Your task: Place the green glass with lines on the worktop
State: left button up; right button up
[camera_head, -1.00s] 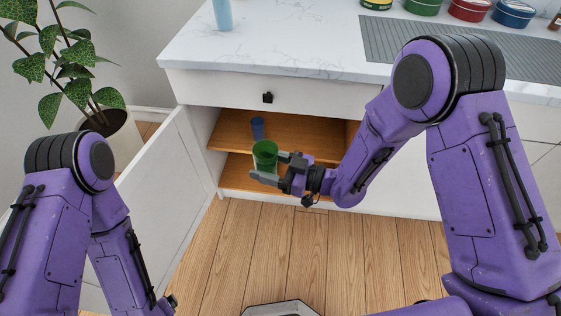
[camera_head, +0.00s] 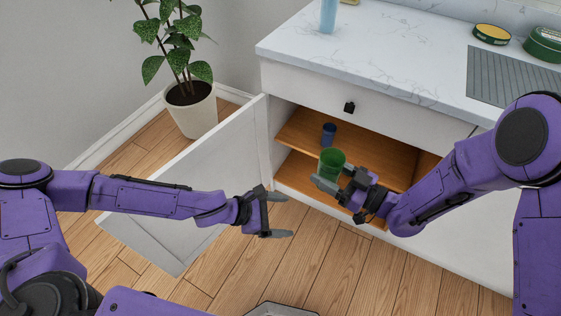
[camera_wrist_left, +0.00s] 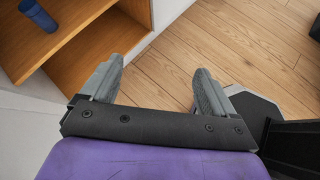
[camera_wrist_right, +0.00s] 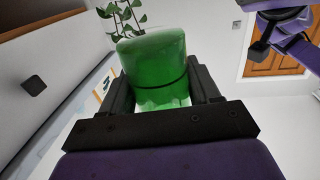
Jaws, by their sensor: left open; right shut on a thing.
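The green glass (camera_head: 331,160) is held by my right gripper (camera_head: 328,174) in front of the open cabinet. In the right wrist view the green glass (camera_wrist_right: 155,70) stands between the two fingers, and a dark line runs around it. My left gripper (camera_head: 280,215) is open and empty, in front of the open cabinet door; it also shows in the left wrist view (camera_wrist_left: 155,85). The white marbled worktop (camera_head: 390,65) lies above the cabinet, higher than the glass.
A blue glass (camera_head: 328,134) stands on the wooden shelf (camera_head: 370,155). The white door (camera_head: 205,185) stands open. On the worktop are a light blue glass (camera_head: 328,15), tins (camera_head: 491,34) and a ribbed grey drainer (camera_head: 510,75). A potted plant (camera_head: 190,105) stands at the left.

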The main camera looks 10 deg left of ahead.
aim_at(334, 159)
pick_arm(q)
jog(key=w+a+r+t+h, duration=0.15)
jog(key=r+h, duration=0.25)
jog(key=r, duration=0.4)
jog(key=w+r+h, duration=0.3)
jog(key=r, duration=0.5)
jog(key=shift+n, duration=0.4)
jog(key=x, duration=1.2)
jog(key=shift+s+d, duration=0.1)
jog(key=shift+d, duration=0.15)
jog(key=c, duration=1.2)
jog(key=shift+o, duration=0.2)
pick_arm(e)
jog(key=o, duration=1.2)
jog(key=shift+o, duration=0.2)
